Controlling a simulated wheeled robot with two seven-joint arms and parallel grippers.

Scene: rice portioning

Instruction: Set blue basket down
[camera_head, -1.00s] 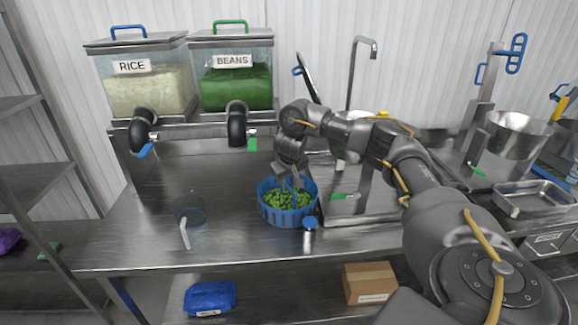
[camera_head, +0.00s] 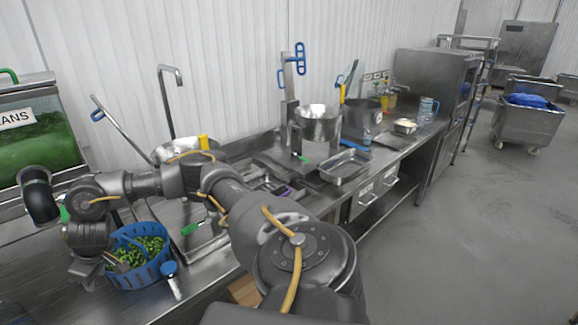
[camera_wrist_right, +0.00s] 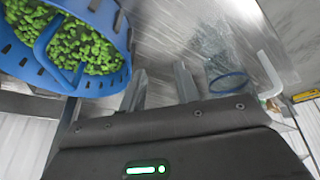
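The blue basket (camera_head: 165,258), slotted and holding green beans (camera_head: 150,246), stands upright on the steel counter at the lower left of the head view. Its rim and blue handle also show at the upper left of the right wrist view (camera_wrist_right: 118,28). My right gripper (camera_head: 100,272) is low at the basket's left side. In the right wrist view its two fingers (camera_wrist_right: 160,88) are apart with nothing between them, and the basket lies beside them. Whether a finger touches the basket is unclear. My left gripper is out of view.
A blue-capped shaker (camera_head: 172,282) stands close to the basket's right. A clear vessel with a blue ring (camera_wrist_right: 228,80) lies beyond the fingers in the wrist view. A bean dispenser (camera_head: 40,140) stands at the left. A metal tray (camera_head: 345,167) and pot (camera_head: 318,125) are further right.

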